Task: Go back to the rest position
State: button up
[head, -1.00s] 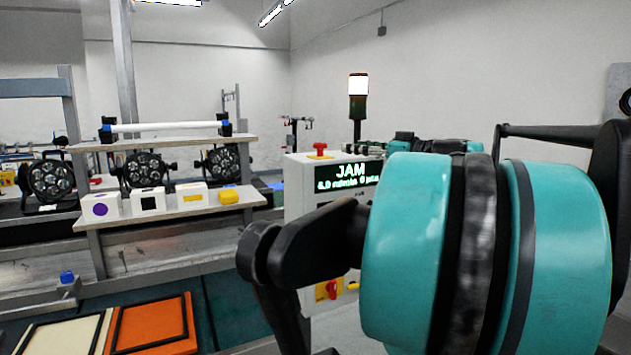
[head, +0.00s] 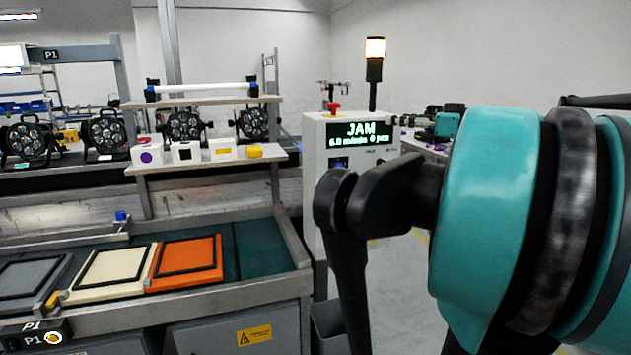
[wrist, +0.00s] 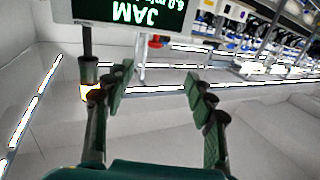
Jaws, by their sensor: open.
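My gripper (wrist: 157,88) shows in the wrist view with its two fingers wide apart and nothing between them. The wrist view is upside down, with the JAM display (wrist: 130,12) at its top edge. In the head view my teal and black arm fills the right side, and the gripper itself cannot be made out there.
A control cabinet with a JAM display (head: 361,135) and a lit signal tower (head: 375,70) stands behind my arm. At left, a bench holds orange (head: 186,262), cream (head: 110,272) and grey (head: 30,277) framed panels. Several par cans (head: 184,126) stand behind small boxes on a shelf.

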jog(key=s+a+f+m+g+h, duration=0.1)
jog(key=s+a+f+g+h, duration=0.15)
jog(key=f, duration=0.85)
jog(key=s+a+f+m+g+h, duration=0.1)
jog(key=s+a+f+m+g, duration=0.15)
jog(key=f, duration=0.75)
jog(key=s+a+f+g+h, duration=0.1)
jog(key=s+a+f+g, duration=0.2)
jog(key=f, duration=0.8)
jog(key=s+d+f+m+h, duration=0.2)
jog(key=s+f+h, duration=0.1)
jog(key=s+f, duration=0.3)
jog(key=s+d+f+m+g+h, duration=0.1)
jog(key=s+d+f+m+h, duration=0.1)
jog(key=s+f, duration=0.4)
notch_tip(320, 180, down, 5)
jog(key=shift+s+d+f+h, duration=0.2)
jog(key=shift+s+d+h, duration=0.25)
jog(key=shift+h, duration=0.6)
jog(key=shift+w, duration=0.1)
